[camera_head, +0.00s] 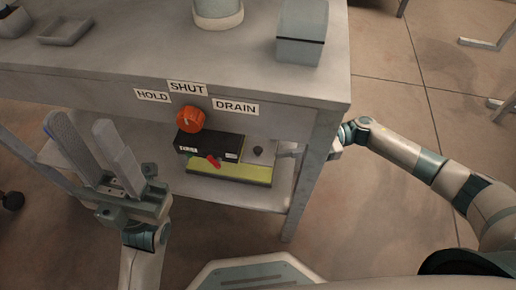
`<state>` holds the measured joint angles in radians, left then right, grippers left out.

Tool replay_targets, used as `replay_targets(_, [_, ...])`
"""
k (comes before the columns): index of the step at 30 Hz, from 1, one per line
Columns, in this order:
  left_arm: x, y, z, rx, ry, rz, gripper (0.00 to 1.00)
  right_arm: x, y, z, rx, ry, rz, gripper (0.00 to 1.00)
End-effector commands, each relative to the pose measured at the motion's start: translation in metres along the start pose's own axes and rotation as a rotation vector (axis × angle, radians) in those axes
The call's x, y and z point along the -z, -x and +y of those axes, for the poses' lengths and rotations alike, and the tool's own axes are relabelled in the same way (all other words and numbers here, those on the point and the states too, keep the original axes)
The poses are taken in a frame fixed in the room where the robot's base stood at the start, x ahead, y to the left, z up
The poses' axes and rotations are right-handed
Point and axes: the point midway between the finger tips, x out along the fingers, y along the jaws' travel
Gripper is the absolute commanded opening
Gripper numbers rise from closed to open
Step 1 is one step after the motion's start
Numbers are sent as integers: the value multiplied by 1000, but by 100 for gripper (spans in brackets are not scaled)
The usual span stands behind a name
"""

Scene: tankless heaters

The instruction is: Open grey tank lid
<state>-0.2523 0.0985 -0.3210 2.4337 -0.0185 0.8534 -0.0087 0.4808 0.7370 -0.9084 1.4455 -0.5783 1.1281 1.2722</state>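No open gap shows at the seam. My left gripper (80,122) is at the lower left, in front of the table and away from the tank. Its two long fingers are apart with nothing visible between them. My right gripper (338,142) is beside the table's right leg, below the tabletop.
The grey table (140,55) has HOLD, SHUT and DRAIN labels around an orange knob (190,119). A black device with a red lever (213,161) sits below. A pale cylinder (218,12) and a shallow tray (66,30) stand on top. The tabletop's middle is clear.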

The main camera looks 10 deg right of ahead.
Motion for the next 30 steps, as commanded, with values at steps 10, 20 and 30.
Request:
replay_targets(10, [1, -6, 2, 11, 12, 34, 37, -1, -57, 0, 2, 1, 1, 36])
replay_targets(20, [-2, -8, 2, 8, 13, 36, 37, 0, -74, 0, 0, 0, -1, 36])
replay_targets(30, [-2, -7, 2, 4, 13, 35, 37, 0, -74, 0, 0, 0, 0, 10])
